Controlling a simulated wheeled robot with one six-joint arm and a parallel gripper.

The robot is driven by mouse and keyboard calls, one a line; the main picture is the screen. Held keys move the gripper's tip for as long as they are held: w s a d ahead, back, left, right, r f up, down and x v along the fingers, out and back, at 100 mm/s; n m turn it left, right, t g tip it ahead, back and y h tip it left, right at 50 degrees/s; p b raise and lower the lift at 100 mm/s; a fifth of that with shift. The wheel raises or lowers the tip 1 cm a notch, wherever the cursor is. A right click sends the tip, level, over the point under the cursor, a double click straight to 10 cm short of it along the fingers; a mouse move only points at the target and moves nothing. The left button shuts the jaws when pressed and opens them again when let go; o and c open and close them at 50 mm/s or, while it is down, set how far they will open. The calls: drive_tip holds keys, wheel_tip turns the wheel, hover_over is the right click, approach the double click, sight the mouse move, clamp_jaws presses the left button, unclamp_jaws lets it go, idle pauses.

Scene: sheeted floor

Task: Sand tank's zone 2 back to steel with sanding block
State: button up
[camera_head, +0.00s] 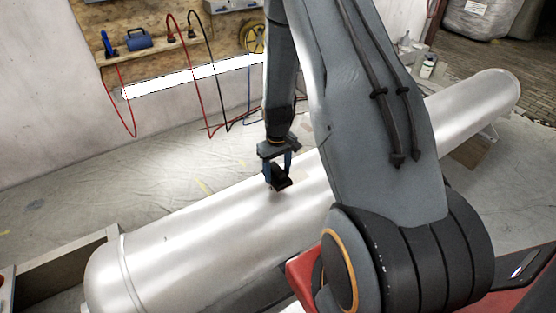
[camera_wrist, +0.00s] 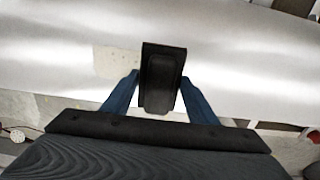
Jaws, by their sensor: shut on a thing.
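The tank (camera_head: 190,255) is a long silver cylinder lying across the floor in the head view. Its bright metal surface also fills the upper part of the wrist view (camera_wrist: 50,45). My gripper (camera_head: 278,172) is over the middle of the tank, shut on a black sanding block (camera_head: 279,178). In the wrist view the block (camera_wrist: 160,78) sits between the blue fingers, at the tank's surface; I cannot tell whether it touches. A dull, pale beige patch (camera_wrist: 117,62) shows on the metal just left of the block. No zone markings are readable, and my arm hides part of the tank.
A wooden board (camera_head: 160,70) with a blue tool (camera_head: 139,39) and hanging red and black hoses is on the wall behind. A low grey box (camera_head: 60,265) stands by the tank's left end. The sheeted floor (camera_head: 130,185) behind the tank is mostly clear.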

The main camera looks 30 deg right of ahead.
drive_tip(key=shift+r+p, duration=1.35)
drive_tip(key=shift+r, duration=1.05)
